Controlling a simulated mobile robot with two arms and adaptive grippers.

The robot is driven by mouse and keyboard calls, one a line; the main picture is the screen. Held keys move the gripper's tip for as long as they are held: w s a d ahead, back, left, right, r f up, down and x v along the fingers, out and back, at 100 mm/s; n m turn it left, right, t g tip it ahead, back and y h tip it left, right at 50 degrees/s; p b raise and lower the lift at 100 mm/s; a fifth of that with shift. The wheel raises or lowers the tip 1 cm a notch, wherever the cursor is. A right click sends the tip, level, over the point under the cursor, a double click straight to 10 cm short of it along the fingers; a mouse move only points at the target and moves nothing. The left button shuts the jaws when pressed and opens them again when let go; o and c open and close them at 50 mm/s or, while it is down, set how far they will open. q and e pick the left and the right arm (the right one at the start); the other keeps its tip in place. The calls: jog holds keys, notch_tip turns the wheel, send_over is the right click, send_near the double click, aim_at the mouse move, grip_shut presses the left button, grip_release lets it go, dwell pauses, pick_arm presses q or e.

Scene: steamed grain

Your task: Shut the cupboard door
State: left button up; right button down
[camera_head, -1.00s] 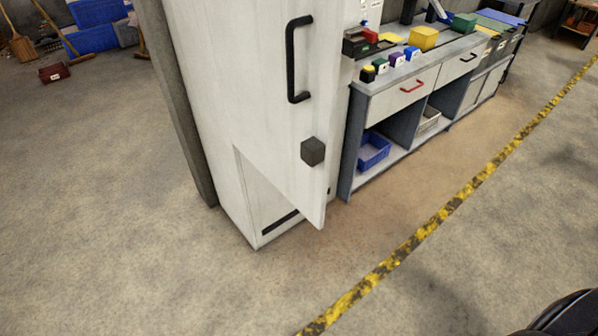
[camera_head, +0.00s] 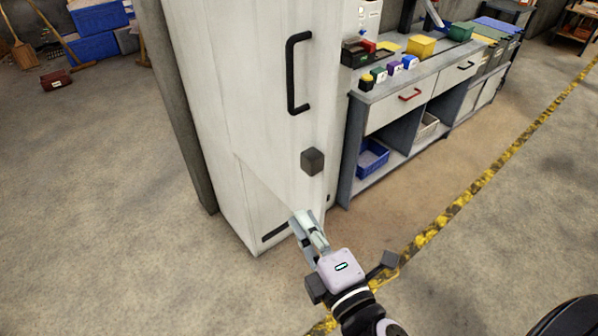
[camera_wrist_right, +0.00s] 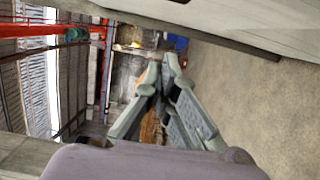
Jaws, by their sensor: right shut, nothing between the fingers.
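The tall white cupboard stands at the upper middle of the head view. The door's lower corner stands a little out from the cupboard body (camera_head: 246,212), so the door is ajar. My right gripper (camera_head: 303,222) is at the door's lower free corner, shut and empty; I cannot tell whether it touches the door. In the right wrist view its fingers (camera_wrist_right: 170,70) meet at the tips, and a pale surface (camera_wrist_right: 225,25) runs above them. My left gripper is not in view.
A workbench (camera_head: 375,100) with drawers, coloured boxes and a blue bin (camera_head: 371,158) stands right of the cupboard. A yellow-black floor line (camera_head: 460,205) runs diagonally at the right. A broom (camera_head: 20,45) stands far left.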

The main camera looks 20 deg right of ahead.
jog(key=w+d+p, duration=0.2)
jog(key=w+p, duration=0.3)
jog(key=w, duration=0.6)
jog(key=shift+w+d+p, duration=0.15)
jog(key=shift+d+p, duration=0.15)
jog(key=shift+p, duration=0.05)
jog(key=shift+a+r, duration=0.1)
